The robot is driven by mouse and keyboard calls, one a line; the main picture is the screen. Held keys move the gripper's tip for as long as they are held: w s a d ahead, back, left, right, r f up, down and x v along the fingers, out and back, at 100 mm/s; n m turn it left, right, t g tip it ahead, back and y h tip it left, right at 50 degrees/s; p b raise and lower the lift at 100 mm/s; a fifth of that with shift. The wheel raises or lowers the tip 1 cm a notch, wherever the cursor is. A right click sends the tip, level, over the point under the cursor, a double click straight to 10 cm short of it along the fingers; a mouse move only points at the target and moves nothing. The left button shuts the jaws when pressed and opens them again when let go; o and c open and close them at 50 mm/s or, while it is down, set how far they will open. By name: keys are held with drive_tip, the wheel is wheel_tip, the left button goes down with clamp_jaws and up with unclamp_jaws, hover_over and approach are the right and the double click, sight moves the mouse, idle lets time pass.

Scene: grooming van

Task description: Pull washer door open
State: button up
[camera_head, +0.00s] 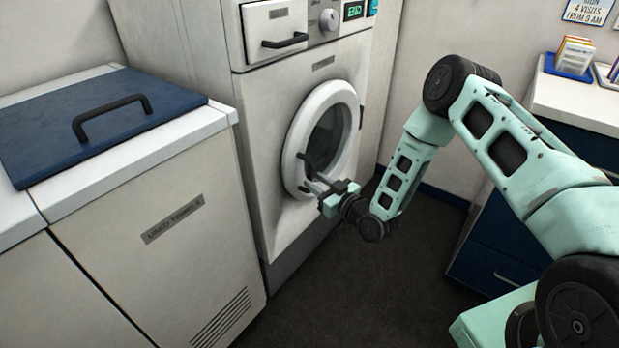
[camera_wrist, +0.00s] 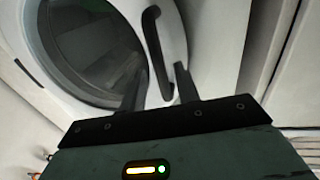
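The white washer (camera_head: 300,120) has a round front door with a white ring (camera_head: 291,155) and dark glass (camera_head: 328,135). The door looks shut. In the wrist view the handle (camera_wrist: 153,40) runs down between my two fingers. My gripper (camera_head: 314,183) is at the handle's lower part. In the wrist view my gripper (camera_wrist: 160,82) has its fingers apart, one on each side of the handle's lower end. A gap shows on both sides, and I cannot tell whether either finger touches it.
A used-towels cabinet (camera_head: 160,255) with a blue lid (camera_head: 60,130) stands left of the washer. A detergent drawer (camera_head: 274,30) is above the door. A blue drawer unit (camera_head: 500,240) with a white top stands at the right. Dark floor (camera_head: 380,290) lies free in front.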

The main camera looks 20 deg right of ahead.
sight(311, 178)
drive_tip(key=shift+x, duration=1.8)
